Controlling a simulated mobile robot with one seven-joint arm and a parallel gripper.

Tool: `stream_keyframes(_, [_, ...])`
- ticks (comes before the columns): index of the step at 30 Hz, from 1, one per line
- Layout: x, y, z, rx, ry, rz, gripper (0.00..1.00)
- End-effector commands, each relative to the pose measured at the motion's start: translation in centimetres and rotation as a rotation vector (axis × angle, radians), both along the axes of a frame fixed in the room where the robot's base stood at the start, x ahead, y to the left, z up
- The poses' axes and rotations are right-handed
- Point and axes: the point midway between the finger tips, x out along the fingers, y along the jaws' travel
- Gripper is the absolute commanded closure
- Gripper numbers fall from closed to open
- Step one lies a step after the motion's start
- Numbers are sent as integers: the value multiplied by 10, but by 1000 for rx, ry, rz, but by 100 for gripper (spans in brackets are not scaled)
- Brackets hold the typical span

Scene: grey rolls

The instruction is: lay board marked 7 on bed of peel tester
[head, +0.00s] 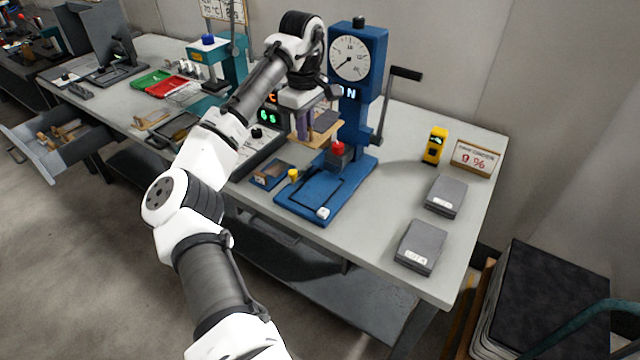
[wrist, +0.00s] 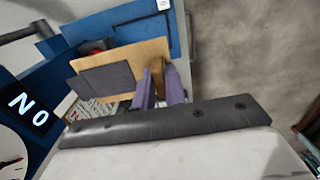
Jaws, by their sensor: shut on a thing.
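A tan board (wrist: 150,54) with a dark grey patch is held in my gripper (wrist: 159,88), with the purple fingers shut on a wooden part at its edge. No number is readable on it. In the head view my gripper (head: 302,124) and the board (head: 326,120) are up beside the blue column of the peel tester (head: 367,105), above the bench. The blue bed (head: 308,201) of the tester lies lower, towards the front, with a red-topped clamp (head: 338,154) at its back end. The board is apart from the bed.
A crank handle (head: 405,74) sticks out right of the column. A yellow knob (head: 293,174) and a small blue tray (head: 271,174) sit left of the bed.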

Motion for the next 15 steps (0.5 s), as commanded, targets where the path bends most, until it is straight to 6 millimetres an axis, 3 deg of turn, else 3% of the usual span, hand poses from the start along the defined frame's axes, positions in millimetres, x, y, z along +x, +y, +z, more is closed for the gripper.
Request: stream_keyframes(15, [-1, -1, -125, -4, 4, 0, 100])
